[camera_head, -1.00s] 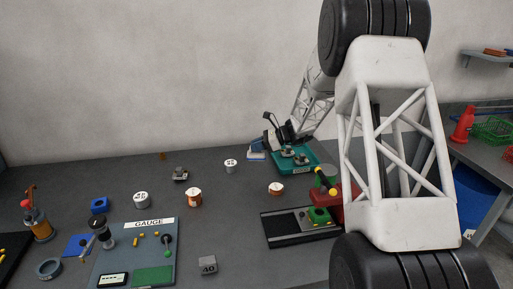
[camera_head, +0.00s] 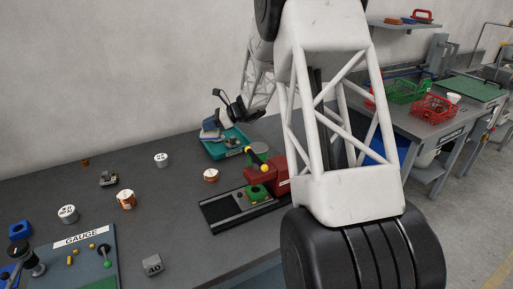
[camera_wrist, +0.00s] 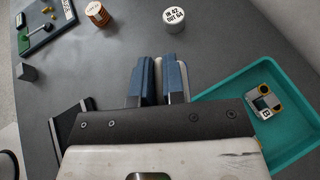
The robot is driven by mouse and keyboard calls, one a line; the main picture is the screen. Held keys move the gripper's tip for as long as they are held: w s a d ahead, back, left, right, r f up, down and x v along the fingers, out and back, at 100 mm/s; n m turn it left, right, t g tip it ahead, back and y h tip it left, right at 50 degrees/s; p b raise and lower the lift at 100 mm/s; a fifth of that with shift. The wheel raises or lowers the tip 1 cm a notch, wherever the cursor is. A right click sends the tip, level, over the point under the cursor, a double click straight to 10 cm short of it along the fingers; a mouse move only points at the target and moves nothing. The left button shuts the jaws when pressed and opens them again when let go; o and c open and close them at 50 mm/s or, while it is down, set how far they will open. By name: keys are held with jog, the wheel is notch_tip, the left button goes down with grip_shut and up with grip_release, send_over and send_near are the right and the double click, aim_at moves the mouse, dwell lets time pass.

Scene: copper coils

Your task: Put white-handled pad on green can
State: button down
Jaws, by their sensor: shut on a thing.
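My gripper (camera_head: 213,125) is at the back of the bench, by the left edge of the teal tray in the head view. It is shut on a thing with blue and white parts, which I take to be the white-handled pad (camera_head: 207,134). In the wrist view, blue slabs with pale edges show at my gripper (camera_wrist: 159,82); the handle cannot be told apart there. A round, grey-topped thing (camera_head: 260,148) stands behind the red press. It may be the green can, but its side is mostly hidden.
The teal tray (camera_wrist: 222,92) holds metal parts. Copper coils (camera_head: 125,200) and white-topped cans (camera_head: 161,160) are spread on the left.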

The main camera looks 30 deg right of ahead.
jog(key=s+d+r+m+t+h, duration=0.1)
jog(key=s+d+r+m+t, duration=0.1)
jog(key=d, duration=0.6)
jog(key=s+d+r+m+t+h, duration=0.1)
jog(key=s+d+r+m+t, duration=0.1)
jog(key=s+d+r, duration=0.2)
jog(key=s+d, duration=0.3)
jog(key=d, duration=0.1)
jog(key=shift+d+r+h, duration=0.15)
jog(key=shift+d+h, duration=0.15)
jog(key=shift+h, duration=0.1)
jog(key=shift+s, duration=0.1)
send_over(258, 147)
notch_tip(258, 147, down, 6)
jog(key=shift+d, duration=0.1)
jog(key=shift+f, duration=2)
jog(key=shift+f, duration=0.15)
jog(key=c, duration=1.2)
grip_release()
